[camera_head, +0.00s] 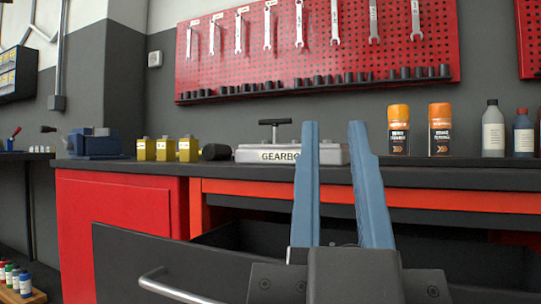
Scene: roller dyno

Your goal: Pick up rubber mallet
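A short black cylinder (215,152) lies on the dark workbench top, between the yellow boxes and the gearbox case. It looks like the head of the rubber mallet; no handle can be made out, so I cannot be sure. My gripper (334,126) rises from the bottom of the view with its two blue fingers apart and nothing visible between them. The fingers are to the right of the black cylinder and partly cover the case labelled "GEARBO" (250,154).
An open dark drawer (130,262) with a metal handle juts out below the bench. Several yellow boxes (165,150) and a blue vise (95,143) stand left. Orange-capped cans (399,130) and bottles (493,130) stand right. Wrenches hang on a red pegboard (285,65) behind.

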